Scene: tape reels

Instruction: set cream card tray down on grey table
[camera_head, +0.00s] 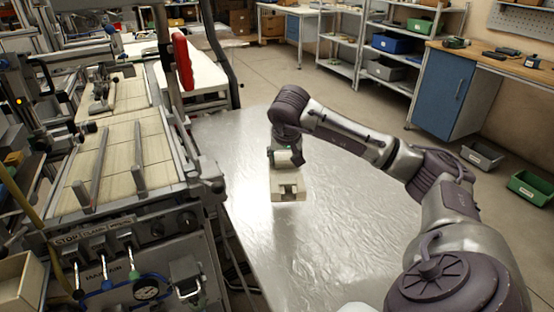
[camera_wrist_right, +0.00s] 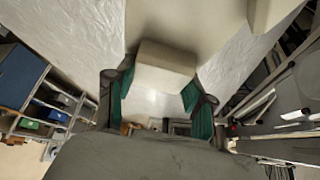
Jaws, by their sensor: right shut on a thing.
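The cream card tray (camera_head: 290,195) is a small pale block-like piece with a notch in its near side. In the head view it is over the grey table (camera_head: 330,235), near its left part. My right gripper (camera_head: 285,160) comes down on it from above and is shut on it. In the right wrist view the cream tray (camera_wrist_right: 165,68) shows between the gripper's teal-padded fingers (camera_wrist_right: 158,92). I cannot tell whether its underside touches the tabletop. My left gripper is not in view.
A machine with a tiled bed (camera_head: 118,165) and a control panel stands along the table's left side. The shiny tabletop is bare around the tray. Behind are a blue cabinet (camera_head: 442,92) and shelves with bins. Grey (camera_head: 482,155) and green (camera_head: 531,188) bins are at the right.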

